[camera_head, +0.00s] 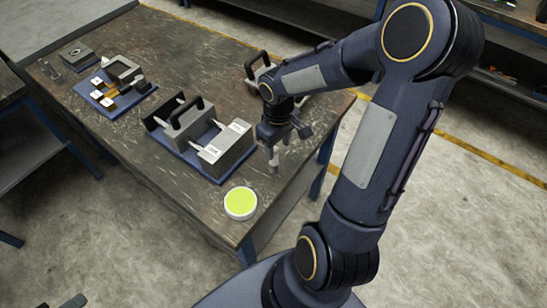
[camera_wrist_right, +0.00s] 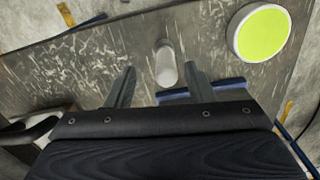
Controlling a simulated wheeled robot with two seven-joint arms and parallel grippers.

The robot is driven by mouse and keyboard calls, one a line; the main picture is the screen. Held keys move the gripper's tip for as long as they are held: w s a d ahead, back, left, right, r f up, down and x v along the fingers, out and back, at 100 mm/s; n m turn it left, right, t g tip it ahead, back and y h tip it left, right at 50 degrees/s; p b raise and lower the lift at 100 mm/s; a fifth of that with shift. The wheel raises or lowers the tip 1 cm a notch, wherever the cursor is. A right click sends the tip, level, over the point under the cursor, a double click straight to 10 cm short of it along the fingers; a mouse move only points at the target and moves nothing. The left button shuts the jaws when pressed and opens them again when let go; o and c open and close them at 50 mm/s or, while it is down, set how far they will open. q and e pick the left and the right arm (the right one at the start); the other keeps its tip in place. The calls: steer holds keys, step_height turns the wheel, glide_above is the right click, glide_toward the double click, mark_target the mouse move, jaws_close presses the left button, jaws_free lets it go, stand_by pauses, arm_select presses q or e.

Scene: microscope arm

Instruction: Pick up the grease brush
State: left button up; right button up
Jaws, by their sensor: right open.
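A pale, slim upright piece, which looks like the grease brush (camera_head: 274,162), stands near the table's right edge. In the right wrist view the brush (camera_wrist_right: 166,65) is a pale rounded cylinder seen from above, just beyond the gap between the fingertips. Its bristles cannot be made out. My right gripper (camera_head: 285,138) is open above it, fingers pointing down; in the wrist view the open fingers (camera_wrist_right: 158,78) lie either side of its line. A dark tip at the lower left edge, probably my left gripper (camera_head: 72,301), is mostly cut off.
A round white dish with yellow-green content (camera_head: 241,203) sits at the near table corner. A blue tray with grey handled blocks (camera_head: 222,180) lies left of the gripper. Another blue tray with small parts (camera_head: 130,107) is farther left. Bare tabletop (camera_head: 130,165) lies in front.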

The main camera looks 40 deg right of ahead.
mark_target(274, 160)
steer(key=f, duration=0.6)
steer(key=shift+w+a+f, duration=0.1)
steer(key=shift+w+a, duration=0.25)
steer(key=shift+a, duration=0.05)
steer(key=shift+c, duration=0.3)
jaws_close()
